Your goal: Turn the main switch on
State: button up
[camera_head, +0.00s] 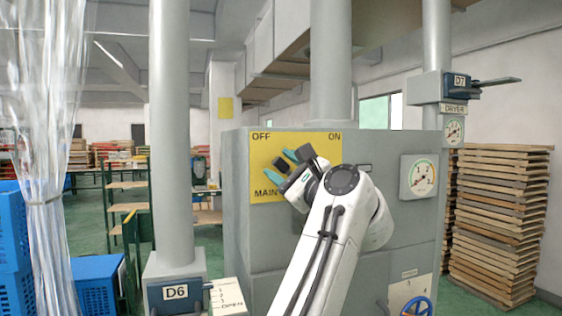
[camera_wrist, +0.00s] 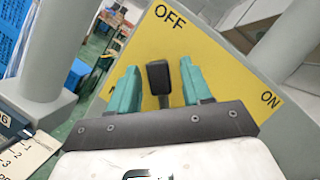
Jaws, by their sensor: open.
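The main switch is a yellow plate (camera_head: 318,142) on the front of a grey cabinet, marked OFF at upper left, ON at upper right and MAIN below. Its black handle (camera_head: 279,162) shows on the left, OFF side of the plate. My gripper (camera_head: 275,164) is in front of the plate with its teal fingers apart. In the wrist view the black handle (camera_wrist: 158,78) stands between the two open fingers of my gripper (camera_wrist: 158,68), with a gap visible on each side. My gripper and arm hide the plate's lower right part and the handle's base.
The grey cabinet (camera_head: 237,220) also carries a dial gauge (camera_head: 418,177) and a blue handwheel (camera_head: 416,307). A grey pipe (camera_head: 170,120) with a D6 box (camera_head: 175,293) stands at left. Stacked boards (camera_head: 497,215) stand at right, blue crates (camera_head: 97,280) at left.

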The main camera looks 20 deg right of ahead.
jog(key=shift+w+a+r, duration=0.1)
jog(key=shift+w+a, duration=0.05)
jog(key=shift+w, duration=0.25)
grip_shut()
dwell(0.4)
